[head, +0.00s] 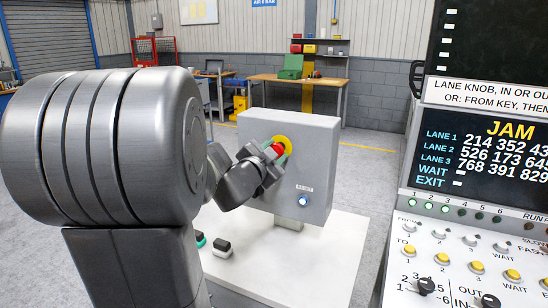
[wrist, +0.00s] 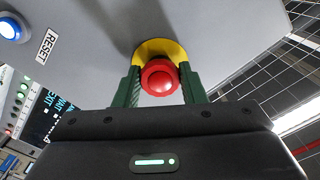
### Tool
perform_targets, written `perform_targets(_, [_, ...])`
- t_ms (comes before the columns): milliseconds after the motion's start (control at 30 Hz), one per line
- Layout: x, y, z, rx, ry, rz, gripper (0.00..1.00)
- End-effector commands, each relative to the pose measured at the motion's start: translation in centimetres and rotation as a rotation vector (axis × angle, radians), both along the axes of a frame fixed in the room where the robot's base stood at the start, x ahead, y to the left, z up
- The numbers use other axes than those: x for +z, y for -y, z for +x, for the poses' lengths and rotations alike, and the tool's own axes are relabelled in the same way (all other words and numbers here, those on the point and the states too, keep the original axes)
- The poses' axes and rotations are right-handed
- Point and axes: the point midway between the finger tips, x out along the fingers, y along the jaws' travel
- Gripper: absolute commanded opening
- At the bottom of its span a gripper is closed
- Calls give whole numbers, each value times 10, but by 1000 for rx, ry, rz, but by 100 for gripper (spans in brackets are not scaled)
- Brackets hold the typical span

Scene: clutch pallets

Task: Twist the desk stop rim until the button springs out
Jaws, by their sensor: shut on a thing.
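The red stop button (wrist: 160,77) sits in a yellow round collar (wrist: 155,48) on the grey box (head: 312,160). In the head view the red button (head: 277,149) shows partly behind my gripper, with the yellow collar (head: 286,143) around it. My gripper (wrist: 161,84) has its two green fingers on either side of the red button, shut on its rim. In the head view my gripper (head: 270,157) reaches the box's front face from the left. Whether the button is pressed in or out I cannot tell.
A lit blue reset button (head: 304,200) is lower on the box face. A control panel (head: 470,250) with a JAM display (head: 475,160) stands close on the right.

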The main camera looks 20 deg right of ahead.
Motion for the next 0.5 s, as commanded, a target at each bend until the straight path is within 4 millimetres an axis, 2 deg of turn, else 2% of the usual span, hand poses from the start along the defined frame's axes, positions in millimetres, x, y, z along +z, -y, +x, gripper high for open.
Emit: perform_targets(500, [1, 0, 0, 0, 88, 74, 14])
